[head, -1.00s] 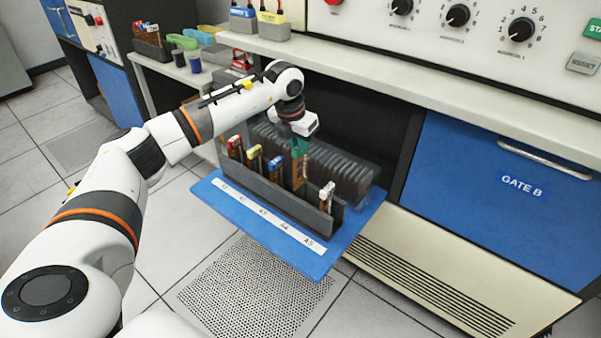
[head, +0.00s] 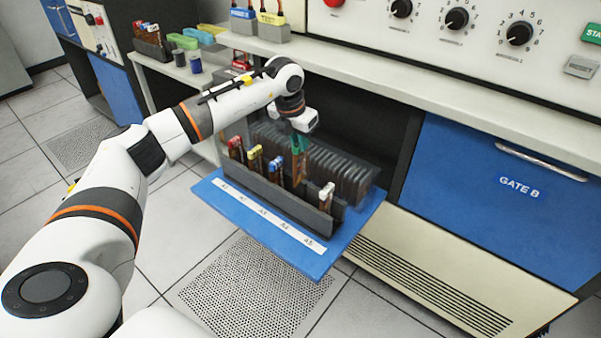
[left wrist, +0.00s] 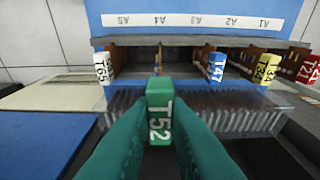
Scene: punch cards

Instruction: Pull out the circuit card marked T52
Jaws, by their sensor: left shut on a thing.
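In the head view the card's brown board (head: 299,168) hangs below the fingers, over the card rack (head: 262,187). Its lower end is hard to make out against the rack, so I cannot tell whether it is clear of the slot. My right gripper is not in view.
Other cards stand in the rack: red (head: 235,142), yellow (head: 254,152), blue T47 (left wrist: 216,66) and white T65 (left wrist: 103,67). The rack sits on an open blue drawer (head: 322,262) labelled A1 to A5. A clear ribbed part (head: 345,170) stands behind. The desk edge overhangs the drawer.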

